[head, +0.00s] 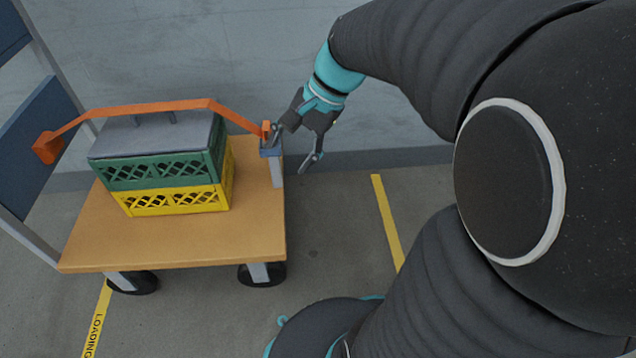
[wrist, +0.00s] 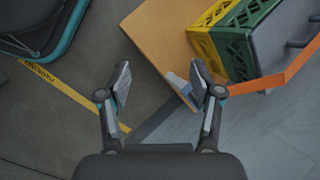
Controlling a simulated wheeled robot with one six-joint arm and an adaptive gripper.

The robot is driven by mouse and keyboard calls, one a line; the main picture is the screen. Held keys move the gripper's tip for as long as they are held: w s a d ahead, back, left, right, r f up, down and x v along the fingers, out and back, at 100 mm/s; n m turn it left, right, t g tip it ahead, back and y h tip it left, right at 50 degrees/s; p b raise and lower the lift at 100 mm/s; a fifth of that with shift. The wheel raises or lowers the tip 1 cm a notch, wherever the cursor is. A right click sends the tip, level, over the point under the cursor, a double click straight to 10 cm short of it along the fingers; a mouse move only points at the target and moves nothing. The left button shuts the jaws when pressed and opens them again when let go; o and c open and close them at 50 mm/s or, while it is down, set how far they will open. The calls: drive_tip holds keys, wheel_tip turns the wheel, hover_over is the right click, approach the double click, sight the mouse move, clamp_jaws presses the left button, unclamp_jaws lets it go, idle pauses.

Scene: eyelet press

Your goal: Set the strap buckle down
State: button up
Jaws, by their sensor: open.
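An orange strap (head: 150,108) runs from an orange block (head: 47,147) at the cart's left, over the crates, down to a blue-grey bracket (head: 270,147) at the cart's right edge. The strap's small orange end (head: 266,129) stands at the bracket; I cannot clearly make out the buckle's shape. My gripper (head: 293,148) is open, with one finger beside the bracket and the other out over the floor.
A green crate (head: 150,172) under a grey lid (head: 150,136) stands on a yellow crate (head: 180,201) on the wooden cart (head: 180,247). Open floor with a yellow line (head: 388,222) lies right of the cart. A grey wall (head: 230,55) is behind.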

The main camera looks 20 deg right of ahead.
drive_tip(key=s+r+n+t+h, duration=0.1)
drive_tip(key=s+n+t+h, duration=0.3)
drive_tip(key=s+n, duration=0.6)
drive_tip(key=shift+s+d+h, duration=0.25)
drive_tip(key=shift+s+h, duration=0.4)
drive_tip(key=shift+h, duration=0.05)
